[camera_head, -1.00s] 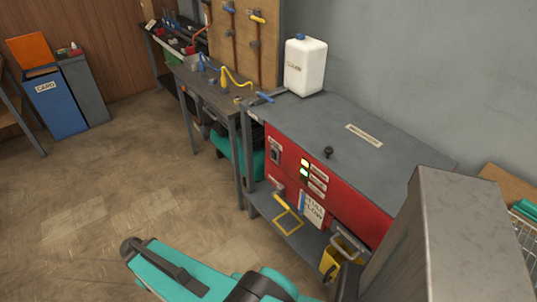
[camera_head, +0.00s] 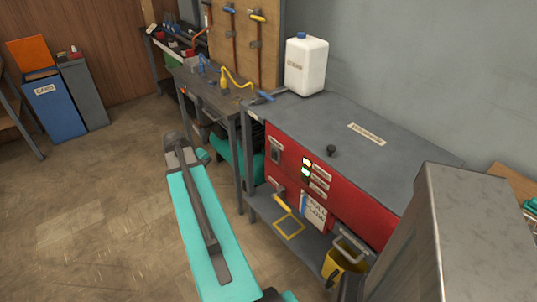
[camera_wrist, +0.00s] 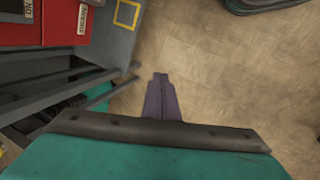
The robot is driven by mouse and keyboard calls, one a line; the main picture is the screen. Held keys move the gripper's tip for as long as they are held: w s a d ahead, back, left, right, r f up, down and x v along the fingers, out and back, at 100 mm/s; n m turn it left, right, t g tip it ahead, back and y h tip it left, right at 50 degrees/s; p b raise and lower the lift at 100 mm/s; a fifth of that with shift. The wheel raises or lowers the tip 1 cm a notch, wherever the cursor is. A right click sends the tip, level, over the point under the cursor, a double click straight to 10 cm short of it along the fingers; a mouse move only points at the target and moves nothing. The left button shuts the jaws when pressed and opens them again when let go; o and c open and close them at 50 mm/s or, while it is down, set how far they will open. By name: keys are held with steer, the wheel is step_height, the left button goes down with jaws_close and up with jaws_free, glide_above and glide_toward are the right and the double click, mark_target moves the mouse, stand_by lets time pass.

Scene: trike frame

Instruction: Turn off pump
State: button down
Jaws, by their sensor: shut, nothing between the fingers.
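The red pump cabinet (camera_head: 350,207) with a grey top stands right of centre in the head view. Its front carries lit indicators (camera_head: 306,168), small labels and a dark switch (camera_head: 275,152) at the left end. Part of the red front (camera_wrist: 68,20) shows at the upper left of the wrist view, with an "ON" label at the edge. My teal arm reaches up in front of the cabinet's left side in the head view. My gripper (camera_wrist: 161,80) points over bare floor in the wrist view, shut and empty, apart from the cabinet.
A white jug (camera_head: 306,66) stands on the cabinet's back left corner. A yellow bucket (camera_head: 345,258) is below the front. A workbench (camera_head: 205,88) adjoins on the left. A grey metal block (camera_head: 455,235) rises at the right.

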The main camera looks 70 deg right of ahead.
mark_target(273, 155)
steer(key=s+d+r+m+h+b, duration=0.1)
steer(key=s+d+r+m+b, duration=0.1)
steer(key=s+d+r, duration=1)
steer(key=shift+s+d+r+g+h, duration=0.3)
steer(key=shift+d+r+g, duration=0.1)
steer(key=shift+d+r, duration=0.45)
steer(key=s+d+f+p, duration=0.1)
steer(key=s+d+f, duration=0.3)
steer(key=d+f, duration=0.2)
steer(key=shift+p+x, duration=0.3)
steer(key=shift+x, duration=1)
steer(key=shift+w+a, duration=0.1)
steer(key=shift+w, duration=0.15)
